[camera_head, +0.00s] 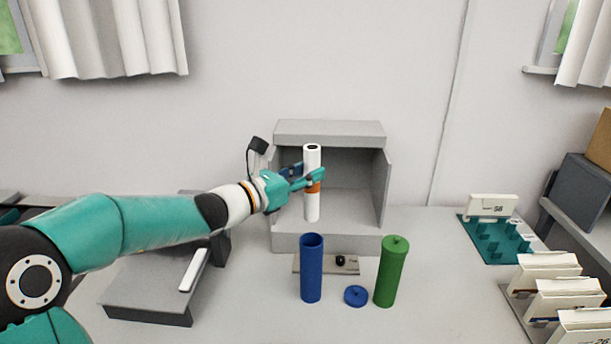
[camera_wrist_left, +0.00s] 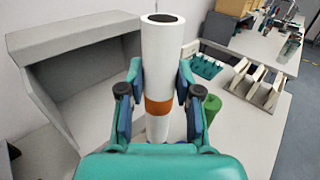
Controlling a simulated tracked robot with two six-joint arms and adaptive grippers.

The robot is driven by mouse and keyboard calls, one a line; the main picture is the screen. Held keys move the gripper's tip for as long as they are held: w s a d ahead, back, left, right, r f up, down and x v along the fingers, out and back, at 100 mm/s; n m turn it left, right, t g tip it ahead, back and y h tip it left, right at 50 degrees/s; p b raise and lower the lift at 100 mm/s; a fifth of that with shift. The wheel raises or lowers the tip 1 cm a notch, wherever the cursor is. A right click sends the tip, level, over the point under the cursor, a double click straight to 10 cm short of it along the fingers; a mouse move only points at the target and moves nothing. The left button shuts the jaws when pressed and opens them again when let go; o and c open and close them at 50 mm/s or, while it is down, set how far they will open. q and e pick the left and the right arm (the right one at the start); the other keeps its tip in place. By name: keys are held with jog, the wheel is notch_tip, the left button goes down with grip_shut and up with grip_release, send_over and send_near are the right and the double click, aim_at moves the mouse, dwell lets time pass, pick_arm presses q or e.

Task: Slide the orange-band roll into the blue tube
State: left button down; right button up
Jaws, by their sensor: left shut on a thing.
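The orange-band roll (camera_head: 312,206) is a white upright cylinder with an orange band around its middle. My left gripper (camera_head: 311,180) is shut on it near the band and holds it upright. In the left wrist view the roll (camera_wrist_left: 162,55) stands between the two fingers of the left gripper (camera_wrist_left: 160,95). The blue tube (camera_head: 311,270) stands upright on the table with its open top facing up. The roll is above and behind the tube's mouth in the head view, apart from it. A blue lid (camera_head: 355,296) lies on the table beside the tube. My right gripper is not in view.
A green tube with its lid on (camera_head: 390,272) stands to the right of the blue tube. A grey open box (camera_head: 330,132) is behind the roll. A small board (camera_head: 342,265) lies behind the tubes. A teal rack (camera_head: 474,246) and white holders (camera_head: 548,272) are at right.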

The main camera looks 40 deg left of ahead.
aim_at(306, 201)
pick_arm(q)
jog(key=shift+f+b, duration=2.2)
jog(key=shift+f, duration=0.85)
jog(key=shift+f+b, duration=3.35)
jog(key=shift+b, duration=0.25)
jog(key=c, duration=0.7)
grip_release()
jog(key=shift+w, duration=0.1)
jog(key=shift+r+p, duration=2.15)
jog(key=shift+r, duration=0.9)
